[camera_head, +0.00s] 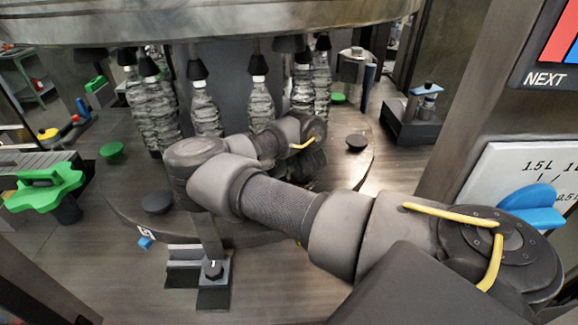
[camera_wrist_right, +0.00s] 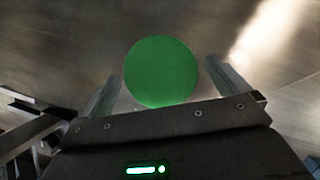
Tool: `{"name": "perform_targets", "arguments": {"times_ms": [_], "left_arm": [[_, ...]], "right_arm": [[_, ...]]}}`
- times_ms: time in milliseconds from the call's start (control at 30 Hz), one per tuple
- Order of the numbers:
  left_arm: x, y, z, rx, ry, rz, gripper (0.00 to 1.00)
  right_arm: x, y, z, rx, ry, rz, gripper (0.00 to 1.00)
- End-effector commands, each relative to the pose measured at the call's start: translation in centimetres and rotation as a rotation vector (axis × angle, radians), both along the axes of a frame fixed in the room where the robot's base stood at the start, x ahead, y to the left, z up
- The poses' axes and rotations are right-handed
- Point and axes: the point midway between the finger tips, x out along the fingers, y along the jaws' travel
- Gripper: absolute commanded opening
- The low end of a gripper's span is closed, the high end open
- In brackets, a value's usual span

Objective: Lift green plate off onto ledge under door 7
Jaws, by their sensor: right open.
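A round green plate (camera_wrist_right: 161,71) lies between the two fingers of my right gripper (camera_wrist_right: 163,74) in the right wrist view. The fingers are apart, one on each side of the disc, with visible gaps. In the head view my right arm reaches across the turntable, and its gripper is hidden behind its own links. A green disc (camera_head: 112,151) shows at the turntable's left and another green piece (camera_head: 338,98) at its far side. I cannot tell whether either is the disc in the wrist view. I cannot make out door 7 or its ledge. My left gripper is out of view.
Clear bottles (camera_head: 207,112) hang from dark holders under the large round top (camera_head: 200,22). Dark discs (camera_head: 157,202) (camera_head: 356,142) sit on the turntable. A green star-shaped part (camera_head: 45,186) is at the left, a bracket with a black knob (camera_head: 213,268) in front, and a blue handle (camera_head: 532,197) at the right.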

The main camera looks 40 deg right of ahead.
Motion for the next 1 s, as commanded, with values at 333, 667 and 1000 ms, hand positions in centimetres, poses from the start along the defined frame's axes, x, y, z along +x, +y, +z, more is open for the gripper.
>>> {"name": "perform_targets", "arguments": {"times_ms": [333, 667, 1000], "left_arm": [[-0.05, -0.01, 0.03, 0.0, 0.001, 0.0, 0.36], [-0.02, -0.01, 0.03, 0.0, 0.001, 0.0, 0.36], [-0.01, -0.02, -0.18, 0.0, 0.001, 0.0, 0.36]], "right_arm": [[0.13, -0.01, -0.25, 0.0, -0.001, -0.001, 0.92], [0.12, -0.02, -0.22, 0.0, -0.001, -0.001, 0.53], [0.18, -0.04, 0.3, -0.001, -0.003, -0.001, 0.53]]}}
